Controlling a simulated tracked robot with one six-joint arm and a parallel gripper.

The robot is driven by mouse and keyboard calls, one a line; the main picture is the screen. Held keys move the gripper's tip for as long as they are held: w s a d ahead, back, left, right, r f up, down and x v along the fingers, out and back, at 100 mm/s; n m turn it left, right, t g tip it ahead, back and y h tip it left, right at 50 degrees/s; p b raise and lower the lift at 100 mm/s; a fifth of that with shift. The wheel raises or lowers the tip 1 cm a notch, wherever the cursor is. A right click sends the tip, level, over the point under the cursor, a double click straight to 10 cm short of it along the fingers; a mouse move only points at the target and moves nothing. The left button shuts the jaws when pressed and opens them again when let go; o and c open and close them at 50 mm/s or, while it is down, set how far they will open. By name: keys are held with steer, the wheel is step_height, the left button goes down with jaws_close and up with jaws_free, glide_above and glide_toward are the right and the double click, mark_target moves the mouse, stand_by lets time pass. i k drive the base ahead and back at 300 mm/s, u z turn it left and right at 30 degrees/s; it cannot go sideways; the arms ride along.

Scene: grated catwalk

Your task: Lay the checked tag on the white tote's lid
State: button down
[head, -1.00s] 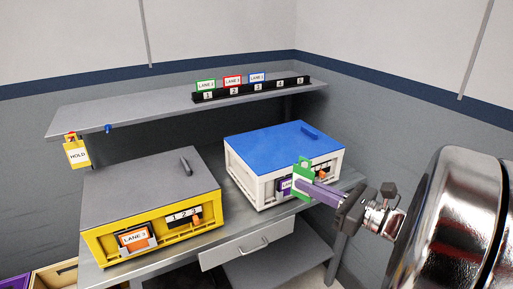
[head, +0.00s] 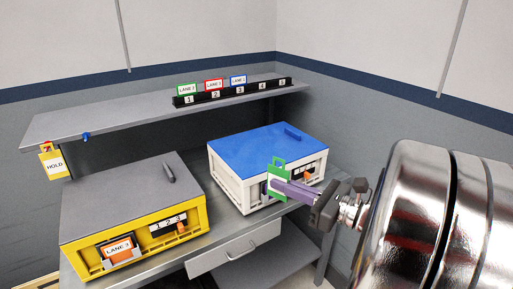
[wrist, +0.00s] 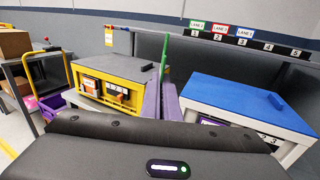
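My gripper (head: 280,188) has purple fingers and is shut on a green tag (head: 279,165) with a looped top. In the wrist view the tag (wrist: 165,52) shows edge-on between the fingers; I cannot see a checked pattern on it. The white tote (head: 228,186) stands on the bench's right side, with a flat blue lid (head: 262,148) that carries a small raised handle. The held tag is upright in front of the tote's front face and hides part of its purple card. In the wrist view the lid (wrist: 240,98) is right of the fingers.
A yellow tote (head: 78,262) with a grey lid (head: 125,200) stands left on the bench. A shelf (head: 110,118) behind carries a numbered rack (head: 215,98) with lane tags. A yellow HOLD tag (head: 54,164) hangs at the shelf's left end. A drawer (head: 232,258) is below the bench top.

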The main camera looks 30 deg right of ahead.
mark_target(256, 146)
steer(key=z, duration=0.05)
steer(key=i, duration=0.95)
steer(key=u, duration=0.05)
